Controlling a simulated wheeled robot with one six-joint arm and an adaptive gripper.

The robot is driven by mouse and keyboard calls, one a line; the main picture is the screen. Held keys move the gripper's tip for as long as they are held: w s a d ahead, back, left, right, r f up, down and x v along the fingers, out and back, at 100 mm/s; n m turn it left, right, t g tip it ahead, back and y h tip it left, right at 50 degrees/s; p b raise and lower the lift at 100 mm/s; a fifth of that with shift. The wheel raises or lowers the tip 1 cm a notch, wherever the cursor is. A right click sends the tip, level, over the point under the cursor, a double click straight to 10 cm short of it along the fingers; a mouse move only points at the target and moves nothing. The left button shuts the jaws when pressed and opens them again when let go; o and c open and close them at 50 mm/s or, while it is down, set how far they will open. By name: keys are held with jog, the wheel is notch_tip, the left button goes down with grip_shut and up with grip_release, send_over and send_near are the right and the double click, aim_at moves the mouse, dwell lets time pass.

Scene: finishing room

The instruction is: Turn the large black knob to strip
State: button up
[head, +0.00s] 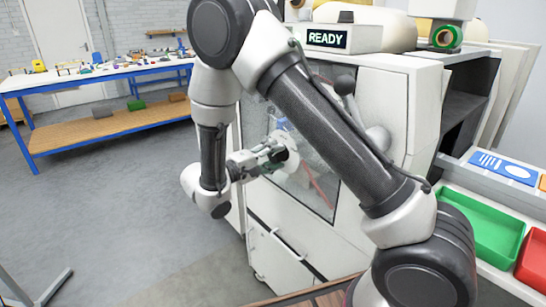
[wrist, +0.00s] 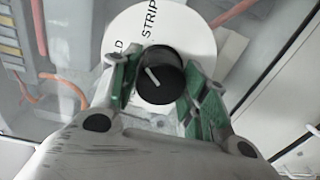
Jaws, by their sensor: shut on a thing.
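The large black knob (wrist: 161,75) sits in the middle of a round white dial plate (wrist: 187,28) in the wrist view. Its white pointer line slants to the upper left. The word STRIP is on the plate above the knob, and the letters LD show to the left, the rest hidden. My gripper (wrist: 160,84) has its green-padded fingers on both sides of the knob and is shut on it. In the head view my gripper (head: 268,156) is at the dial plate (head: 291,146) on the front of the white cabinet (head: 382,100); the knob itself is hidden there.
A lit READY sign (head: 327,39) is on top of the cabinet. Orange hoses (wrist: 235,13) show around the plate. A green bin (head: 490,222) and a red bin (head: 535,262) are at the right. A blue-framed workbench (head: 100,72) stands far left, with clear floor before it.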

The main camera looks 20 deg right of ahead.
jog(key=shift+m, duration=1.8)
jog(key=shift+f, duration=0.1)
jog(key=o, duration=1)
jog(key=v, duration=1.2)
jog(key=shift+s, duration=0.15)
